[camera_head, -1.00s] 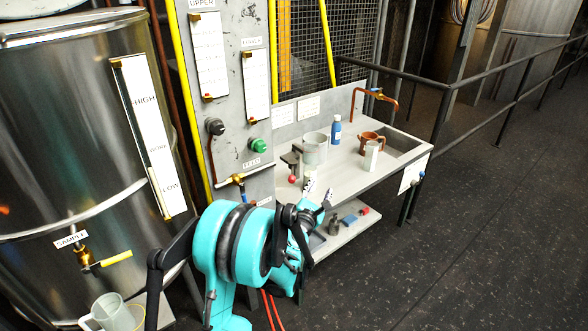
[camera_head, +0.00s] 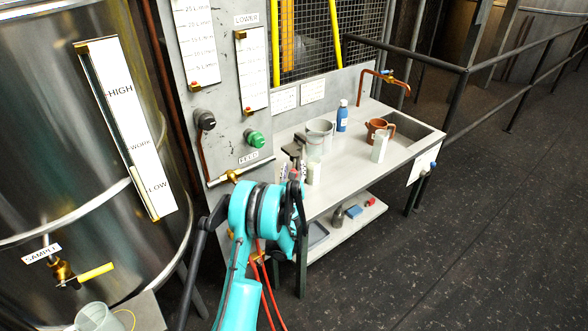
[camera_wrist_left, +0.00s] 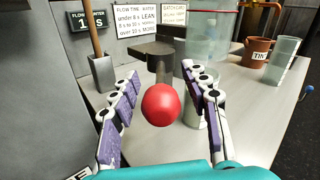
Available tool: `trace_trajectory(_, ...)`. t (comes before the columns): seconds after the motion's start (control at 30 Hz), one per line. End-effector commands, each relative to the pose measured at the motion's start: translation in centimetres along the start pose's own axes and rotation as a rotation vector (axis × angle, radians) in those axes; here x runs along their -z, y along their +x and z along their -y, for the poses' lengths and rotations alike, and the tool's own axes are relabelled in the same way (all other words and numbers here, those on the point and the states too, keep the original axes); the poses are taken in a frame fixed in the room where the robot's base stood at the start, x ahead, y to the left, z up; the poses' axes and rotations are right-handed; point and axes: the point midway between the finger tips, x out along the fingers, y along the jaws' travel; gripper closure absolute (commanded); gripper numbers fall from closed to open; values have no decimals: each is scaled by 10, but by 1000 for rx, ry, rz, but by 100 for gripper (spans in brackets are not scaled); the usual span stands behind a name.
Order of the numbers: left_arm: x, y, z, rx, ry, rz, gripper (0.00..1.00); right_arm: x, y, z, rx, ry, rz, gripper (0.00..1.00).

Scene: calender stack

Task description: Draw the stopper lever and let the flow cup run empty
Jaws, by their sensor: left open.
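The red ball knob (camera_wrist_left: 161,105), which I take for the stopper lever's end, sits in the left wrist view in front of a dark bracket and post (camera_wrist_left: 160,60). My left gripper (camera_wrist_left: 160,80) is open, with one finger on each side of the knob; I see no clear contact. I cannot clearly tell which part is the flow cup. A clear glass (camera_wrist_left: 197,105) stands right of the knob, partly behind a finger.
The gauge panel (camera_head: 222,110) stands close on the left. Floor (camera_head: 450,240) is clear at right.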

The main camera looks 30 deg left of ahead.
Motion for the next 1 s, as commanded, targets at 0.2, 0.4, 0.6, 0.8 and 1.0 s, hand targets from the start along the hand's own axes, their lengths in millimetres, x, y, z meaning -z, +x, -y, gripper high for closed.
trace_trajectory(0.2,0,10,0,1,1,0,54,-2,2,0,0,0,0,52)
trace_trajectory(0.4,-1,10,0,1,1,0,59,-1,2,0,0,0,0,52)
trace_trajectory(0.6,-1,10,0,1,1,0,100,-1,2,0,0,0,0,52)
trace_trajectory(0.8,-1,10,1,1,1,0,100,-1,2,0,0,0,0,52)
trace_trajectory(1.0,2,16,13,-3,1,1,100,-2,3,0,0,0,0,52)
